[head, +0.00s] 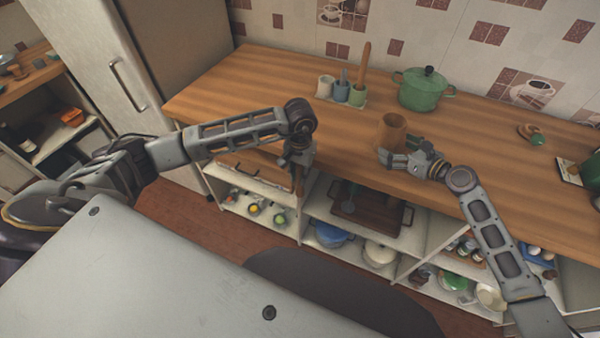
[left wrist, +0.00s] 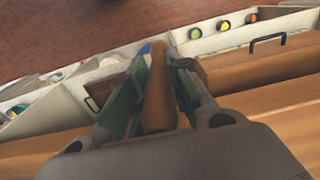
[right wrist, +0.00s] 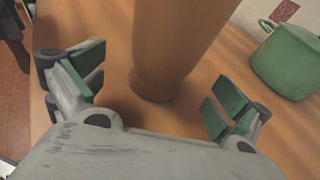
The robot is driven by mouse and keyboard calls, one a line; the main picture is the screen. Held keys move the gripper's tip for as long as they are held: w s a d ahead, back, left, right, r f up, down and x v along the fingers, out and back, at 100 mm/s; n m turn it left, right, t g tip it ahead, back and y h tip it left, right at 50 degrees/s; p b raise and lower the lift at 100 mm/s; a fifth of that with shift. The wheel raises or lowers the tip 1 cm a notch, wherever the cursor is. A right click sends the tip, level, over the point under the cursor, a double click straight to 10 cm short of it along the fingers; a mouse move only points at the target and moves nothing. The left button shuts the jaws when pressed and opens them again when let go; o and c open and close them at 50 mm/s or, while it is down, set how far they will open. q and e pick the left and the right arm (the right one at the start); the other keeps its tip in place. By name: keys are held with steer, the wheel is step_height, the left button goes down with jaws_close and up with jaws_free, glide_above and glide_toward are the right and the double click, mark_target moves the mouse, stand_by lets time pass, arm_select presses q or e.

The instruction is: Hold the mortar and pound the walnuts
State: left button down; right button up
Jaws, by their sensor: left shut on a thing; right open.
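The wooden mortar (head: 391,135) stands upright on the counter near its front edge, and it also fills the upper middle of the right wrist view (right wrist: 172,45). My right gripper (head: 400,157) is open just in front of the mortar. In the right wrist view (right wrist: 150,88) its fingers are spread wide, with the mortar just beyond and between them. My left gripper (head: 297,160) points down by the counter's front edge. No walnuts show.
The wooden counter (head: 260,75) has clear room left of the mortar. Behind stand several small cups (head: 341,90), one with a tall wooden stick (head: 363,65), and a green pot (head: 424,90). Open shelves (head: 375,235) with pots and a tray lie below the counter edge.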

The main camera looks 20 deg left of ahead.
steer(key=shift+x, duration=1.45)
steer(key=shift+r, duration=0.1)
steer(key=shift+c, duration=0.3)
